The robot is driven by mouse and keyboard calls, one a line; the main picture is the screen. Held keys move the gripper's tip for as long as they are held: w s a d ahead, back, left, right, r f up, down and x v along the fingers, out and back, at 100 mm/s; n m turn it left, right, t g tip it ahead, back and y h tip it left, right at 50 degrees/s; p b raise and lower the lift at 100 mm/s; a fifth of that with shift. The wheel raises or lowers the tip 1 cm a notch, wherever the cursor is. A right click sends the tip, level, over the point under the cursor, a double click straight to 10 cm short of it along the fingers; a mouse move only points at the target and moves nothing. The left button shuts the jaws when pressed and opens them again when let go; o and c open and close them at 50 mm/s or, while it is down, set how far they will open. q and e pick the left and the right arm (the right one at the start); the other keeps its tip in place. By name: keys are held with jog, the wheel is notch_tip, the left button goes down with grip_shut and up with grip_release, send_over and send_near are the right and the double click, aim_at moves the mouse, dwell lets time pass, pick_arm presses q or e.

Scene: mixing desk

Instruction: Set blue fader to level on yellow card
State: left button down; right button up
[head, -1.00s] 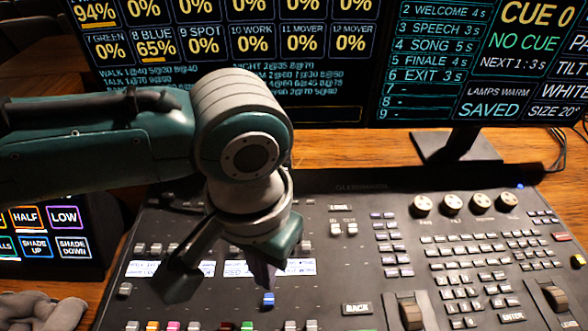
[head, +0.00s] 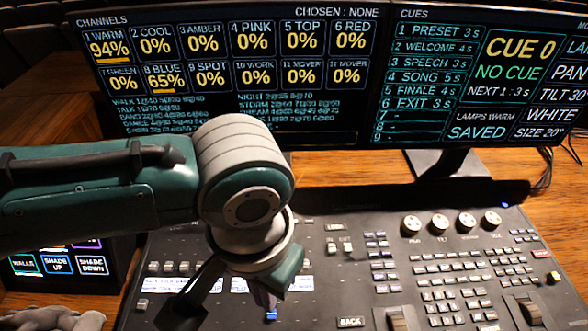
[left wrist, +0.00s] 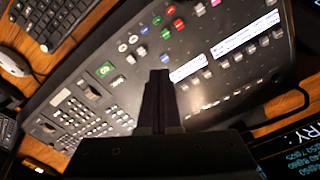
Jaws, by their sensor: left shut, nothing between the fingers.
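The blue fader (head: 271,314) shows as a small blue cap on the dark mixing desk, near the bottom of the head view and partly hidden by my gripper. A blue cap also shows just beyond the fingertips in the left wrist view (left wrist: 165,58). My left gripper (head: 263,297) is over the desk, pointing down beside the blue cap. Its fingers (left wrist: 160,74) are together with nothing between them; I cannot tell whether they touch the cap. The left monitor (head: 205,106) reads 8 BLUE 65%. I see no yellow card. My right gripper is not in view.
The right monitor (head: 470,75) stands behind the desk. Round knobs (head: 466,223) and rows of keys lie to the right. A small lit button panel (head: 60,264) and a grey, glove-like item (head: 50,318) are at the left. A keyboard (left wrist: 52,18) shows in the left wrist view.

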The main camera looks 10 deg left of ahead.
pick_arm(q)
jog(key=s+d+r+p, duration=0.1)
jog(key=s+d+p, duration=0.1)
jog(key=s+p, duration=0.5)
jog(key=s, duration=0.3)
jog(key=shift+d+r, duration=0.4)
jog(key=shift+w, duration=0.1)
